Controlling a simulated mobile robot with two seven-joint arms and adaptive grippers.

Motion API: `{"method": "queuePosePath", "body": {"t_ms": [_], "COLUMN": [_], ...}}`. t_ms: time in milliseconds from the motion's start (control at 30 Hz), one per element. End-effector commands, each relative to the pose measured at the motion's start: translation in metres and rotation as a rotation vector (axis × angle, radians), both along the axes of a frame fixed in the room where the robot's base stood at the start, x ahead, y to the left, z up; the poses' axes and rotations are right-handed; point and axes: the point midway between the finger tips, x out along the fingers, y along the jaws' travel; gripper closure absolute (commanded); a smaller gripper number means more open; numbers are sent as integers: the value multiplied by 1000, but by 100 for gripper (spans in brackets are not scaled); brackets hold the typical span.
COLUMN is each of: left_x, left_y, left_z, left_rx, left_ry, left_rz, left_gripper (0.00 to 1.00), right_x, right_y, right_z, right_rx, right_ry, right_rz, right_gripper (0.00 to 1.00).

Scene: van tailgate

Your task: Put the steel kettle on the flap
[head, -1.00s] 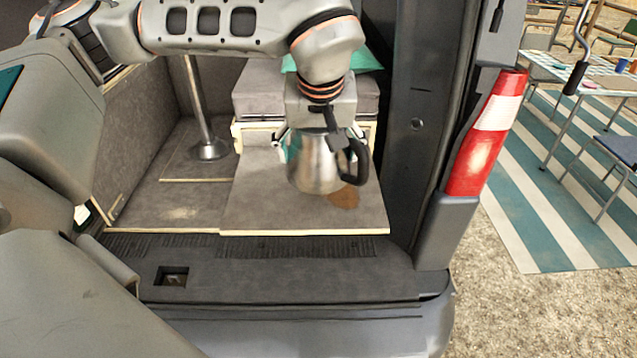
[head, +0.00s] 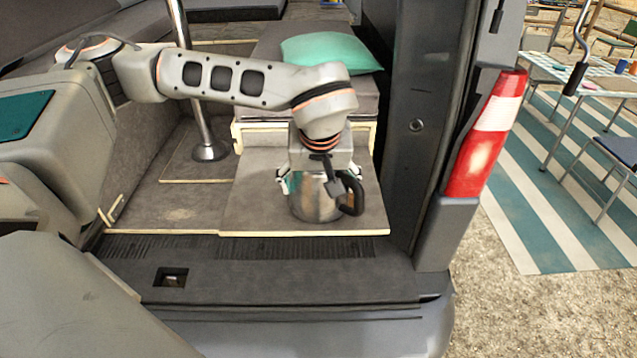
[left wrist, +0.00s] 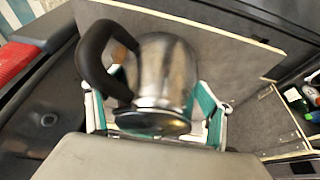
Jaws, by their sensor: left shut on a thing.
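The steel kettle (head: 314,205) is shiny, with a black handle on its right side in the head view. My left gripper (head: 318,183) is over it from above, shut on its upper body, with one finger on each side. The flap (head: 255,205) is a grey board with a pale wooden edge. The kettle is upright at the flap's right half, low over it or on it; I cannot tell whether its base touches. In the left wrist view the kettle (left wrist: 165,75) sits between the teal-padded fingers. My right gripper is not in view.
A teal pillow (head: 330,53) lies on the grey cushion behind the arm. A metal table leg (head: 200,110) stands to the left of the flap. The van's door pillar with the red and white lamp (head: 485,135) bounds the right side. The flap's left part is clear.

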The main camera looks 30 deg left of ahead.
Motion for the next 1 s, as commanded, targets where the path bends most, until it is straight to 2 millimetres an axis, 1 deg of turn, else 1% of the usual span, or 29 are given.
{"method": "queuePosePath", "body": {"t_ms": [33,67,100,400,533,667,900,1000], "left_x": [0,0,0,0,-1,-7,-23,-29], "left_y": [0,0,0,0,-1,-6,-15,-19], "left_z": [-1,-1,-1,0,7,25,71,87], "left_rx": [0,0,0,0,0,0,0,1], "left_ry": [0,0,0,0,-2,-6,-6,-4], "left_rz": [-1,0,-1,0,0,-3,-1,-1], "left_gripper": [11,4,2,2,2,2,2,2], "right_x": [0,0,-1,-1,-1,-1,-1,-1], "right_y": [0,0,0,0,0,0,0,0], "right_z": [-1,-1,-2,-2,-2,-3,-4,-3], "right_rx": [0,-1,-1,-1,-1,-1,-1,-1], "right_ry": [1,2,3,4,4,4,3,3], "right_rz": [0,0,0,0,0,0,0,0], "right_gripper": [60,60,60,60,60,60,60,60]}}
